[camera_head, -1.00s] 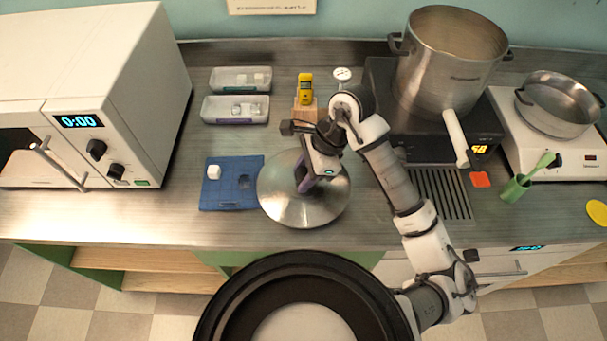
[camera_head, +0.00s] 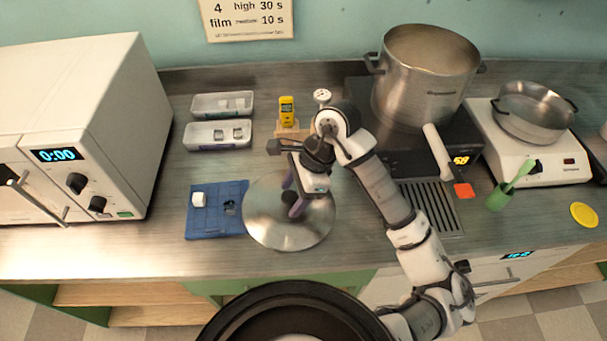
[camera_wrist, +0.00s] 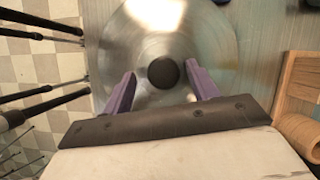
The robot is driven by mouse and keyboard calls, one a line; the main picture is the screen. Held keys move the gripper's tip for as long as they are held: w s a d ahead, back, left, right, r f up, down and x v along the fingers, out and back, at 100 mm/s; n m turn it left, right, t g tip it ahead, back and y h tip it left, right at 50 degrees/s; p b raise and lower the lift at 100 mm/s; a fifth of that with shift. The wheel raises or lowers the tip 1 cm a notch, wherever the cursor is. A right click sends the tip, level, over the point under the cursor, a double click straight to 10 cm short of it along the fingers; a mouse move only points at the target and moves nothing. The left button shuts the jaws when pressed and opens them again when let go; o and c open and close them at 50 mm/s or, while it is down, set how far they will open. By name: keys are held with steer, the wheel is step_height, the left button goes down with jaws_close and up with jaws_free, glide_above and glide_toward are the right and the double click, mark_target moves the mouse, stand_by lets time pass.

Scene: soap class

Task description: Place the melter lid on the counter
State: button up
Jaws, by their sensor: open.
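The melter lid (camera_head: 268,231) is a round metal dome with a dark knob. It lies on the counter (camera_head: 165,240), to the right of a blue mat, its left edge close to or over the mat's right edge. In the wrist view the lid (camera_wrist: 205,45) is seen from above with its black knob (camera_wrist: 163,72) in the middle. My gripper (camera_head: 293,197) is above the lid, its purple fingers open on either side of the knob and apart from it. In the wrist view the gripper (camera_wrist: 160,85) shows a gap on both sides of the knob.
A blue mat (camera_head: 210,222) holds a white cube. Two trays (camera_head: 217,135) and a yellow device (camera_head: 287,111) on a wooden block stand behind. The melter pot (camera_head: 425,85) has an open top. A small pan (camera_head: 535,118) and green cup (camera_head: 497,197) stand right, a microwave (camera_head: 95,120) left.

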steer(key=b+v, duration=0.2)
steer(key=v, duration=0.7)
steer(key=shift+d+r, duration=0.2)
steer(key=shift+r, duration=0.15)
steer(key=shift+a, duration=0.1)
stand_by(0.5)
